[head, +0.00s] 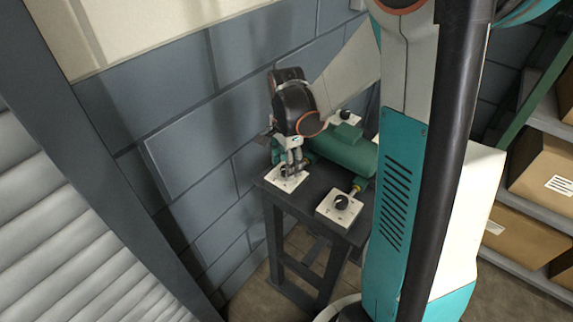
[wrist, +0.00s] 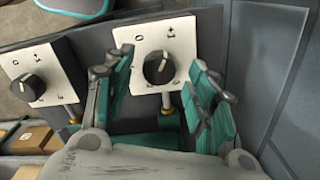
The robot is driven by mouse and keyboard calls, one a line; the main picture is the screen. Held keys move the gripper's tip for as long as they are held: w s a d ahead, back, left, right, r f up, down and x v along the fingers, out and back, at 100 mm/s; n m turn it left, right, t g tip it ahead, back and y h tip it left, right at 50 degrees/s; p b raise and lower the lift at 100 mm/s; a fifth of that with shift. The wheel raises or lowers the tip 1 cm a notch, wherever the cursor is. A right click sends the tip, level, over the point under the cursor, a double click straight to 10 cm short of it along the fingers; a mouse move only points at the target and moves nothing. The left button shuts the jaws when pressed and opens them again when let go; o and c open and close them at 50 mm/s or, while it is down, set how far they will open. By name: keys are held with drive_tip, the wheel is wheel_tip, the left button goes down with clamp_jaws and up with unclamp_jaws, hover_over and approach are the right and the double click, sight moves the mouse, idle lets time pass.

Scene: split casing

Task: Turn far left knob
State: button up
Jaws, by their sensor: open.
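In the head view, the leftmost white knob plate (head: 284,182) sits at the left corner of the dark table. My gripper (head: 291,169) points down right over it and hides much of its knob. In the wrist view, that plate's black round knob (wrist: 158,68) shows between the two fingers of my gripper (wrist: 160,82), with a gap on each side. Its pale pointer line points up and slightly right. The gripper is open and holds nothing. I cannot tell whether the fingertips reach down beside the knob or are still above it.
A second knob (head: 341,202) sits on a plate at the table's near edge; it also shows in the wrist view (wrist: 27,88). A third knob (head: 345,117) is at the back. A green casing (head: 345,155) lies between them. A block wall (head: 190,150) stands close behind.

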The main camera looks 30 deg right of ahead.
wheel_tip(320, 180, up, 11)
idle(0.4)
idle(0.4)
drive_tip(key=s+a+r+n+t+p, duration=0.1)
drive_tip(key=s+a+r+n+t, duration=0.25)
drive_tip(key=a+r+n, duration=0.45)
drive_tip(key=s+a+f+n+t+b, duration=0.1)
drive_tip(key=s+a+f+n+t, duration=0.1)
drive_tip(key=s+n, duration=0.8)
drive_tip(key=shift+s+a+f+t, duration=0.15)
drive_tip(key=shift+f+t, duration=0.55)
drive_tip(key=shift+t, duration=0.15)
